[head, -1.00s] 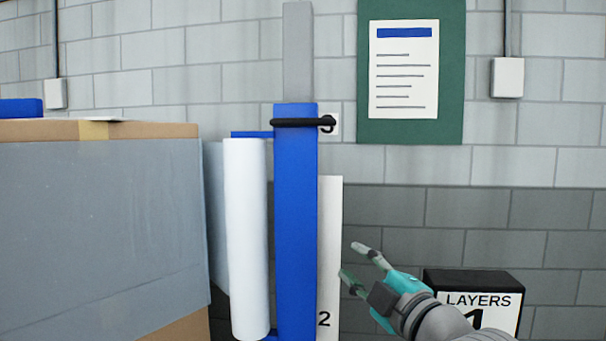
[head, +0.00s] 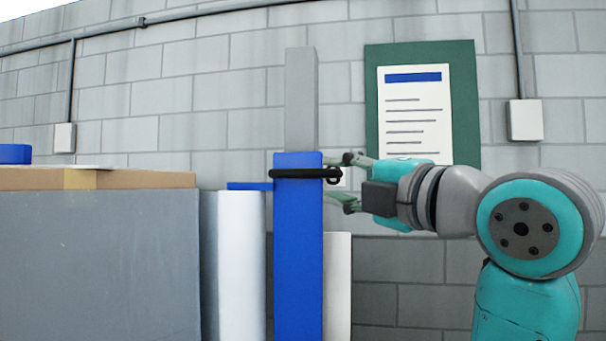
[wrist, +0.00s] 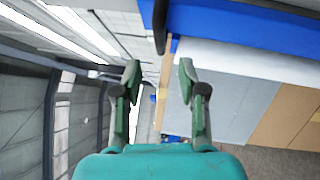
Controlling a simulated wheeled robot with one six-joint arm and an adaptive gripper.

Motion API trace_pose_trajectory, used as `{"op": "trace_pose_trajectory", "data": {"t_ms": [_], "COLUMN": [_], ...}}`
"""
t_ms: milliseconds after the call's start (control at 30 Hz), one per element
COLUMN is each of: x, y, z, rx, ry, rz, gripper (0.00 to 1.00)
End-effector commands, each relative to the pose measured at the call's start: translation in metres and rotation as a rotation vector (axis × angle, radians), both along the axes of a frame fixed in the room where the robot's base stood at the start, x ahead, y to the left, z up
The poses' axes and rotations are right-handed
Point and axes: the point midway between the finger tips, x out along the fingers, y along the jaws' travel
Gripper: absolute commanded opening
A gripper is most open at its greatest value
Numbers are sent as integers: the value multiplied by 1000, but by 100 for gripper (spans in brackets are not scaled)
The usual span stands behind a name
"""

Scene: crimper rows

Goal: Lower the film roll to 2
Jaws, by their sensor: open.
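The white film roll (head: 240,265) stands upright, left of the blue carriage (head: 298,260) on a grey mast (head: 301,95). Its lower end is out of the head view. A black handle bar (head: 300,173) crosses the carriage near its top. My gripper (head: 340,179) is open, its fingers above and below the handle's right end, pointing left. I cannot tell whether they touch it. In the wrist view my gripper (wrist: 160,82) is open and nothing shows held; the handle (wrist: 160,28) lies beyond the fingertips, beside the blue carriage (wrist: 230,25) and film roll (wrist: 240,60).
A wrapped grey load (head: 100,265) with a cardboard top (head: 120,178) stands left of the roll. A pale scale board (head: 338,285) is right of the carriage; the figure 2 is not in view. A green notice board (head: 458,120) hangs on the wall behind my arm.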

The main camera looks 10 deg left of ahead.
Motion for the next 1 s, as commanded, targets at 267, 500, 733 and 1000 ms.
{"op": "trace_pose_trajectory", "data": {"t_ms": [267,500,733,1000], "x": [35,59,68,68], "y": [34,57,65,65], "z": [6,11,12,12], "rx": [1,2,1,2], "ry": [3,2,1,1], "rz": [2,1,0,0], "gripper": [41,41,41,36]}}
